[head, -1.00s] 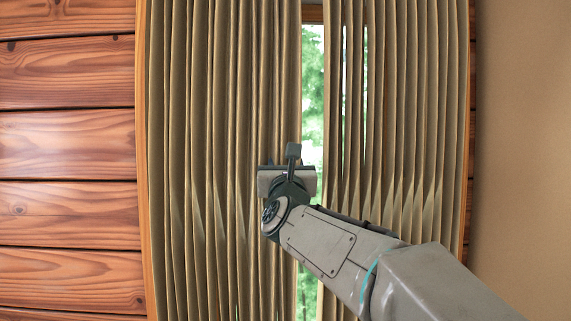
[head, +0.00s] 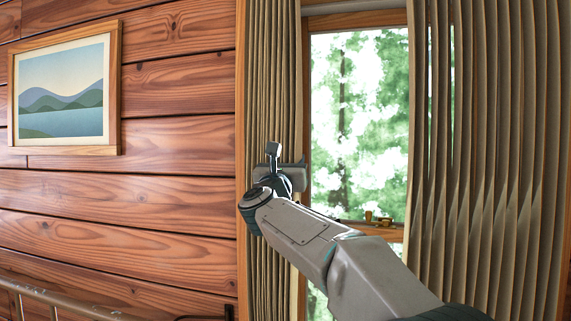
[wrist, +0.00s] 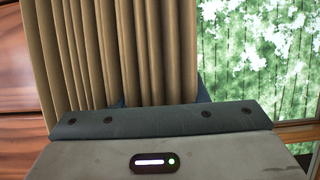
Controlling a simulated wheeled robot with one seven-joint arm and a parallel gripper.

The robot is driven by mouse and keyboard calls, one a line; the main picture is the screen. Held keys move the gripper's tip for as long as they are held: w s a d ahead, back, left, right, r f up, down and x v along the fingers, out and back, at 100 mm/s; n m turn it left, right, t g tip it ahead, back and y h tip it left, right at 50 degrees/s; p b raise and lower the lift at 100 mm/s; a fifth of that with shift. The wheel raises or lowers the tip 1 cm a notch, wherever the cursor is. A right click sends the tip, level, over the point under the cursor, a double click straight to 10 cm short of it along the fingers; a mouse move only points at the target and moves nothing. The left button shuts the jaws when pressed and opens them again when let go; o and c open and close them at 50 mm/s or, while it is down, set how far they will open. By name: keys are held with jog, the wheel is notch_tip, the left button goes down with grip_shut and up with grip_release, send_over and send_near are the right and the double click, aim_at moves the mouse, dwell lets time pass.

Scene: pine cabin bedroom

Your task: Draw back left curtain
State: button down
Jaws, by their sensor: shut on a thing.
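The left curtain (head: 273,70) is olive-tan and pleated. It is bunched into a narrow strip at the left side of the window (head: 358,120). My gripper (head: 278,165) is at the curtain's right part, around mid-height in the head view, and is shut on it. In the wrist view the curtain's folds (wrist: 115,50) run down behind the gripper body (wrist: 160,122). The fingertips are mostly hidden there, with only small dark blue bits showing beside the cloth. The right curtain (head: 490,150) hangs over the right part of the window.
A framed landscape picture (head: 64,90) hangs on the plank wall (head: 170,185) at left. A metal rail (head: 50,298) shows at the lower left. The window's wooden crossbar (head: 380,230) carries a small brass-coloured fitting. Bare glass lies between the curtains.

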jog(key=shift+w+a, duration=0.1)
jog(key=shift+a, duration=0.1)
jog(key=c, duration=0.8)
grip_release()
jog(key=shift+c, duration=0.2)
jog(key=b+v, duration=0.7)
jog(key=v, duration=0.7)
jog(key=shift+w, duration=0.1)
